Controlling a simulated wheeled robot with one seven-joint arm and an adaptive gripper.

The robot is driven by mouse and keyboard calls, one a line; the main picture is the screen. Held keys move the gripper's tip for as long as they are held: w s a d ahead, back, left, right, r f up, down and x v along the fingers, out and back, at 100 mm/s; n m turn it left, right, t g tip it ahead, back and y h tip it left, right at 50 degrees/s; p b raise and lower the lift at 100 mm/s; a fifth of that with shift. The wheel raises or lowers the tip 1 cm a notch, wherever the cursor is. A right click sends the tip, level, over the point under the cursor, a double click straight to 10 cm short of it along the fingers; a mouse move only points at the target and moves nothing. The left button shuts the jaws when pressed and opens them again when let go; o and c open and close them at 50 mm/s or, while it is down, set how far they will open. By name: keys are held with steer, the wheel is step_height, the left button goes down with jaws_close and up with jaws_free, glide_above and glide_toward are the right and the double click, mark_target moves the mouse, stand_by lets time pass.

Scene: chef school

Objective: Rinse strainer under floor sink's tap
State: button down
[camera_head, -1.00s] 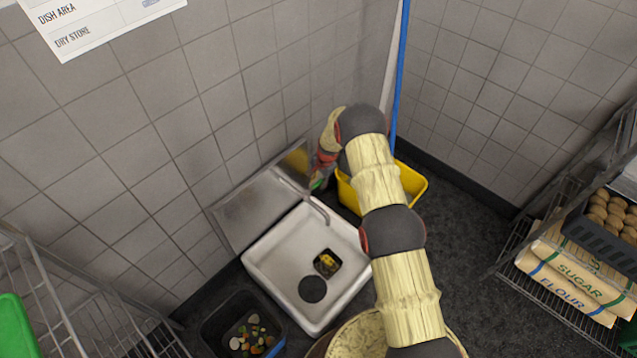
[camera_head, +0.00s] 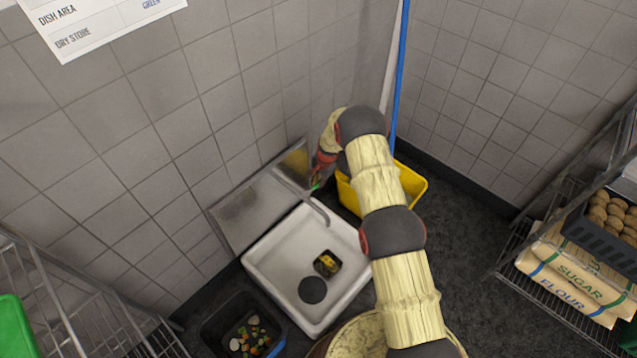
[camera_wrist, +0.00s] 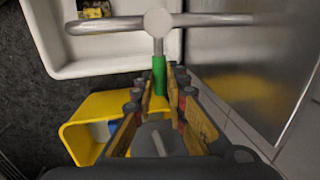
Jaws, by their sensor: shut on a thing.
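The floor sink (camera_head: 285,245) is a white, shallow basin with a metal splashback, below the arm in the head view. In it sits a small dark square strainer (camera_head: 327,264) holding yellow bits; its edge also shows at the top of the wrist view (camera_wrist: 95,12). The metal tap (camera_head: 318,208) reaches over the basin, with a green handle (camera_wrist: 159,72). My gripper (camera_wrist: 159,88) is shut on the green handle, one finger on each side. In the head view the gripper is mostly hidden behind my arm. No water stream can be made out.
A dark round disc (camera_head: 312,290) lies beside the strainer. A yellow bucket (camera_head: 412,188) stands right of the sink. A black bin of food scraps (camera_head: 222,318) stands in front. Wire shelves flank both sides, and tiled walls close the corner.

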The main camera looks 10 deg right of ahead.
steer(key=shift+s, duration=0.1)
stand_by(0.4)
steer(key=shift+s+d+m+h+p, duration=0.2)
steer(key=shift+s+m+p, duration=0.5)
steer(key=shift+m, duration=0.5)
steer(key=shift+s+d+m+h+p, duration=0.2)
steer(key=shift+s+m+p, duration=0.4)
steer(key=shift+m, duration=0.6)
steer(key=c, duration=1.8)
jaws_free()
steer(key=shift+w, duration=0.1)
step_height(320, 180, up, 12)
steer(key=s, duration=0.2)
steer(key=shift+s+d+f, duration=0.15)
steer(key=shift+d, duration=0.05)
